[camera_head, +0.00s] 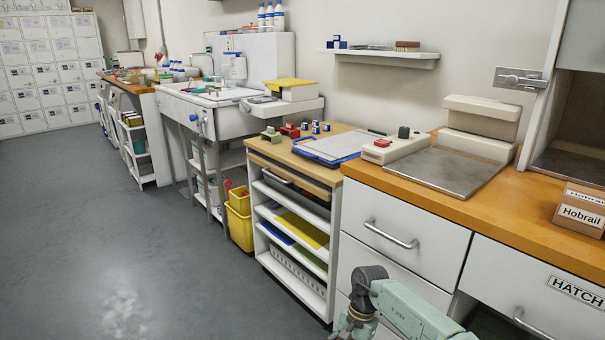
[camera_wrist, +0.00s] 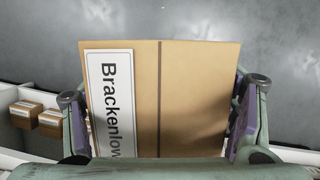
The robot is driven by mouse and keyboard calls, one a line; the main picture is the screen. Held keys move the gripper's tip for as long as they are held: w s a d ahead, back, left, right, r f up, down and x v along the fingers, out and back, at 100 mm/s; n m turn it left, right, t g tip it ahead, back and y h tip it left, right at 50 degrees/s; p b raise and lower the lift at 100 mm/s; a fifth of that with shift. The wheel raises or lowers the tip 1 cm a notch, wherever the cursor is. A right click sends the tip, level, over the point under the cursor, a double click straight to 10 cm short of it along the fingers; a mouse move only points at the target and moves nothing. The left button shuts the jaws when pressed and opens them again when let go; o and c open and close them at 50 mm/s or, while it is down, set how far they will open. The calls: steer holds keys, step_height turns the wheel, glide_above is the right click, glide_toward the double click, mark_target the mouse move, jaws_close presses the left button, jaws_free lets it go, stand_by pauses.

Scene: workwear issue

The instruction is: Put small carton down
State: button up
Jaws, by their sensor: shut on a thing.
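In the wrist view my gripper (camera_wrist: 160,118) is shut on a small brown carton (camera_wrist: 195,95). Its two purple-padded fingers stand at the carton's left and right sides. The carton has a white label reading "Brackenlow", turned sideways, with the end of the word cut off by my gripper, and a dark seam down its middle. Grey floor shows beyond it. In the head view only part of my arm shows at the bottom; the held carton and my fingertips are out of that view.
Two small brown cartons (camera_wrist: 38,118) sit in a pale shelf or drawer at the wrist view's left. In the head view a carton marked "Hobrail" (camera_head: 581,214) stands on the wooden counter (camera_head: 505,215), right of a metal plate (camera_head: 445,172). The floor (camera_head: 130,240) at left is clear.

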steer(key=s+a+f+n, duration=0.2)
steer(key=a+f, duration=0.2)
steer(key=s+a+f+n+h, duration=0.1)
steer(key=s+a+f+n, duration=0.1)
steer(key=f, duration=0.3)
steer(key=s+a+f+n+h, duration=0.1)
steer(key=s+a+f+n, duration=0.2)
steer(key=a+f, duration=0.1)
steer(key=shift+a+f+n+g, duration=0.15)
steer(key=shift+a+n+g, duration=0.2)
steer(key=shift+a, duration=0.5)
steer(key=shift+w, duration=0.1)
steer(key=shift+w+a, duration=0.1)
